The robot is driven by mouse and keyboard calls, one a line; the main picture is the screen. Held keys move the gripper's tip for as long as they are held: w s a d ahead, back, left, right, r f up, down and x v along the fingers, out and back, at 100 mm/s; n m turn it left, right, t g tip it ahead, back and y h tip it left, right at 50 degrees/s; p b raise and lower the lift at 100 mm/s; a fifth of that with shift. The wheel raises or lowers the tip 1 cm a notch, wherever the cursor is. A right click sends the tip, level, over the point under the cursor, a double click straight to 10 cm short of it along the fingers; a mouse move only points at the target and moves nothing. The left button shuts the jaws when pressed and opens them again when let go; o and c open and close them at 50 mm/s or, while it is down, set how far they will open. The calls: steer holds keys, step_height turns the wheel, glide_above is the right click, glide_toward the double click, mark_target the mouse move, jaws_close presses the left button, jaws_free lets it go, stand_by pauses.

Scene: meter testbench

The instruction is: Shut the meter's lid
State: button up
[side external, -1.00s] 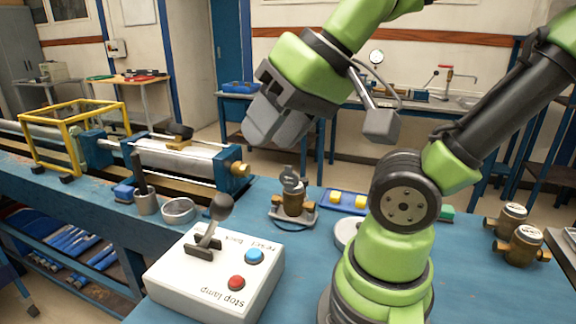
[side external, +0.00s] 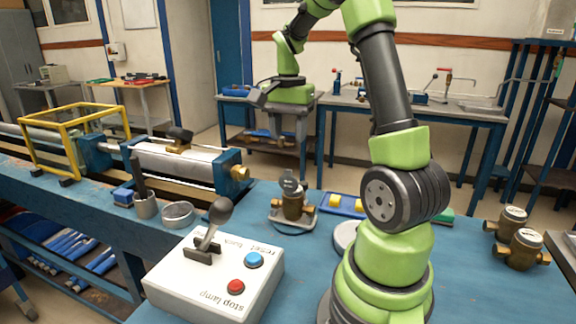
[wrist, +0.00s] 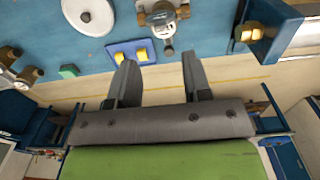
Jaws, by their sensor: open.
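The brass meter (side external: 292,205) stands on a grey holder on the blue bench, behind the control box. Its grey lid (side external: 290,182) stands up, open. The wrist view shows the meter (wrist: 160,18) near the top edge, with the lid (wrist: 168,50) projecting below it, just beyond my fingertips. My gripper (side external: 288,136) is above and behind the meter in the side view, pointing down, apart from it. In the wrist view its two fingers (wrist: 160,60) are spread, with nothing between them.
A white control box (side external: 215,275) with a lever and two buttons stands in front. A blue tray with yellow blocks (side external: 340,203) lies beside the meter. Brass meters (side external: 520,245) stand at the right. A cylinder rig (side external: 180,163) lies at the left.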

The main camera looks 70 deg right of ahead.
mark_target(288, 181)
step_height(288, 181, down, 8)
steer(key=shift+f, duration=0.1)
steer(key=shift+c, duration=0.3)
jaws_close()
